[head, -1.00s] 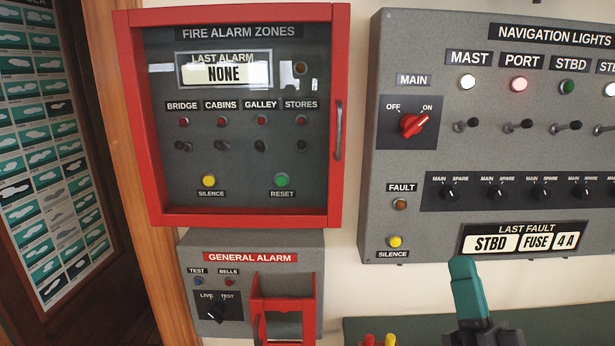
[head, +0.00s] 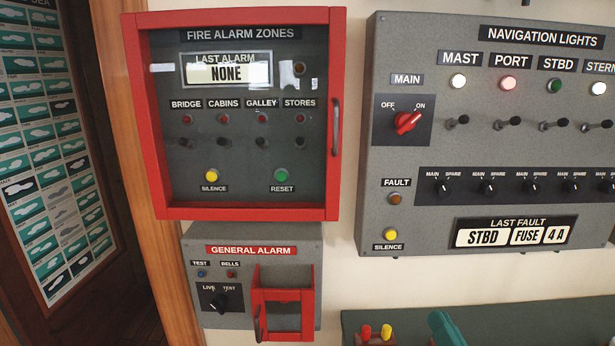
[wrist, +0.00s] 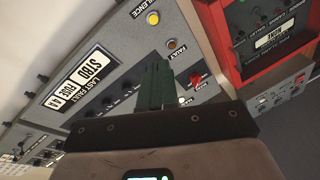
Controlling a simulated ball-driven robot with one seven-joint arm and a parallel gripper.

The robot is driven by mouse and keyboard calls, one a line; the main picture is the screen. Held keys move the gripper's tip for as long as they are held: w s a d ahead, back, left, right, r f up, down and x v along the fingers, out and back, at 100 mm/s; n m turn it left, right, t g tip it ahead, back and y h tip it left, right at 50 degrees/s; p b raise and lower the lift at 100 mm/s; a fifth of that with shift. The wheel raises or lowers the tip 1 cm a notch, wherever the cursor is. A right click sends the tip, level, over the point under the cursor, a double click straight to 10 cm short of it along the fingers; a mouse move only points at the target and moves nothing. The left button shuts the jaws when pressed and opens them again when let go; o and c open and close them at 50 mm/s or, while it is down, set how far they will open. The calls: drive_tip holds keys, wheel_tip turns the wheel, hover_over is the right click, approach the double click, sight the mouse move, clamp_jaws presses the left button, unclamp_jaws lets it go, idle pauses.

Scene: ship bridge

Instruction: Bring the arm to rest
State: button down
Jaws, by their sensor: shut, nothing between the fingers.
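My gripper (head: 444,328) shows at the bottom of the head view as a teal tip, low in front of the green surface below the navigation lights panel; the rest of it is cut off by the frame. In the wrist view my gripper (wrist: 154,66) points toward the navigation lights panel (wrist: 110,75), with its teal fingers together and nothing between them. I see a gap of unclear size between the fingers and the panel.
The navigation lights panel (head: 440,215) fills the right side. The red-framed fire alarm cabinet (head: 152,130) is closed. Below it, the general alarm box (head: 210,262) has a red guard (head: 285,296). A green surface (head: 520,325) holds red and yellow pegs (head: 376,331).

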drive_tip(key=s+d+f+n+g+h+b, duration=0.1)
drive_tip(key=s+d+f+g+b, duration=0.1)
drive_tip(key=s+f+g, duration=0.4)
drive_tip(key=s+d+f+n+g+b, duration=0.1)
drive_tip(key=s+f+g+b, duration=0.3)
drive_tip(key=s+f, duration=0.9)
drive_tip(key=s+d+f+n+g+h+b, duration=0.1)
drive_tip(key=s+d+f+g+b, duration=0.3)
drive_tip(key=s+f+g, duration=0.5)
wheel_tip(320, 180, down, 12)
drive_tip(key=shift+s+r+h, duration=0.25)
drive_tip(key=shift+s+h, duration=0.05)
drive_tip(key=shift+s, duration=0.5)
drive_tip(key=c, duration=1.9)
unclamp_jaws()
